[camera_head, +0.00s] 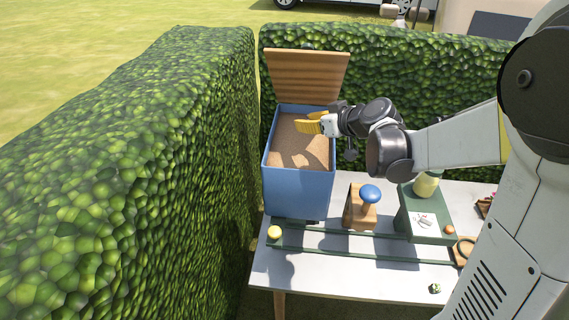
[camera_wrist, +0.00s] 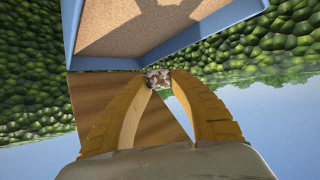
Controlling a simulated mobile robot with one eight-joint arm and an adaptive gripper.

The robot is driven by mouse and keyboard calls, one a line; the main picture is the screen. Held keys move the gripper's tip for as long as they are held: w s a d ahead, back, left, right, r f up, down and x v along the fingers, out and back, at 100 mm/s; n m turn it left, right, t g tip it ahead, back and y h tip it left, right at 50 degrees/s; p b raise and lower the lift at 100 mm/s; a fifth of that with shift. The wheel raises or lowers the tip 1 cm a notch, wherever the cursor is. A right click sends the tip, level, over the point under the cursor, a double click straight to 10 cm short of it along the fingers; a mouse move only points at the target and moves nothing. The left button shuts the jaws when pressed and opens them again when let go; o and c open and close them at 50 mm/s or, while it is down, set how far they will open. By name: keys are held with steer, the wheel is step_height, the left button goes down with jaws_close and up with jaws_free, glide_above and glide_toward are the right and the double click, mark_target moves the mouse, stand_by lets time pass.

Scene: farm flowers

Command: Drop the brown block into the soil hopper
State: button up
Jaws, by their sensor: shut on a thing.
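The soil hopper (camera_head: 298,184) is a blue open-topped box with brown soil inside, standing at the left end of the table. Its wooden lid (camera_head: 307,75) stands open at the back. My gripper (camera_head: 303,125) is over the hopper's opening, with yellow fingers. In the wrist view, the fingers are shut on a small brown-and-white speckled block (camera_wrist: 158,78) at their tips. The held block is too small to make out in the head view. The blue hopper rim (camera_wrist: 105,63) and soil also show in the wrist view.
A wooden stand with a blue knob (camera_head: 369,193) and a green stand (camera_head: 427,233) are right of the hopper. A yellow ball (camera_head: 274,232) lies by green rails in front. Hedges (camera_head: 130,180) close in the left and back. The table's front is mostly clear.

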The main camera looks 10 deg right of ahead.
steer(key=shift+s+d+f+b, duration=0.1)
steer(key=shift+s+f+b, duration=0.05)
steer(key=shift+f+b, duration=0.7)
steer(key=shift+s+d+f+b, duration=0.15)
steer(key=shift+f+b, duration=0.4)
steer(key=shift+f, duration=0.5)
steer(key=shift+s+f+b, duration=0.15)
steer(key=shift+f+b, duration=0.55)
steer(key=shift+f, duration=0.25)
steer(key=o, duration=1)
steer(key=shift+c, duration=0.2)
steer(key=v, duration=1.2)
